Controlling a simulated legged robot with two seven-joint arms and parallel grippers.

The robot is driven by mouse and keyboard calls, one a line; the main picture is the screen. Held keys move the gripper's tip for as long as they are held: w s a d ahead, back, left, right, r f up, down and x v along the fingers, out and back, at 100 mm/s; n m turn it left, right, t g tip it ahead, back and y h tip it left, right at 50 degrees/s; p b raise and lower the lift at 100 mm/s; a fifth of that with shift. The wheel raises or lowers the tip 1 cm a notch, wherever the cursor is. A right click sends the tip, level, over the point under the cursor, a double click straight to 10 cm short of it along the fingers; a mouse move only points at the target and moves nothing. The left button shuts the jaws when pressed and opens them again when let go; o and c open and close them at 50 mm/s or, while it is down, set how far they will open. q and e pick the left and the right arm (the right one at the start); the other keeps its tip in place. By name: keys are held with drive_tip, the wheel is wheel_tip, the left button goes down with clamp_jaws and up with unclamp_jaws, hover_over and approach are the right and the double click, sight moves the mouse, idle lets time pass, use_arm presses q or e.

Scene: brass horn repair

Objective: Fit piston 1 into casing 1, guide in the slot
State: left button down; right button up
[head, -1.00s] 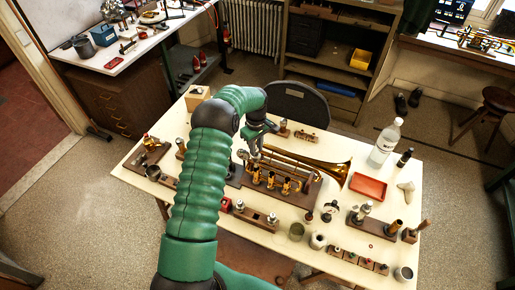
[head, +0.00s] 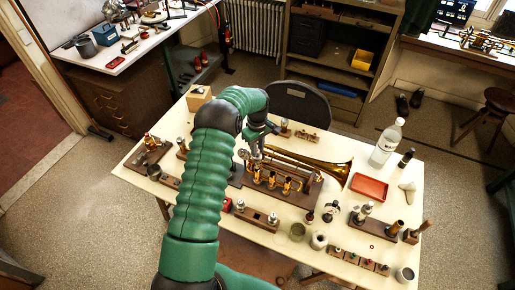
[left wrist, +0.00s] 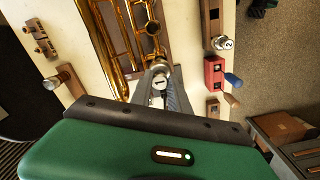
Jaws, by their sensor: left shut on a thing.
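The brass horn (head: 330,168) lies on the table with its bell to the right. Its upright valve casings stand in a row near the middle; casing 1 (head: 257,177) is the leftmost I can make out. My left gripper (head: 254,152) is above that end of the row. In the left wrist view its fingers (left wrist: 160,88) are shut on piston 1 (left wrist: 159,79), whose pale top bears a "1". The piston is in line with the row of casings. I cannot tell whether its lower end is in the casing. The guide and slot are hidden. My right gripper is not in view.
A wooden block (head: 249,213) holds piston 2 (left wrist: 222,43), marked "2", in front of the horn. A red tray (head: 369,187), a clear bottle (head: 387,142) and small jars stand to the right. The table's front right (head: 330,232) has little clear room.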

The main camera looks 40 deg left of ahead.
sight(257, 158)
use_arm(q)
drive_tip(key=shift+f+b, duration=1.85)
drive_tip(key=shift+f, duration=1.1)
drive_tip(key=c, duration=1.2)
unclamp_jaws()
drive_tip(key=shift+o, duration=0.2)
wheel_tip(257, 158, up, 17)
drive_tip(key=b, duration=0.2)
drive_tip(key=shift+b, duration=0.35)
drive_tip(key=shift+f, duration=0.1)
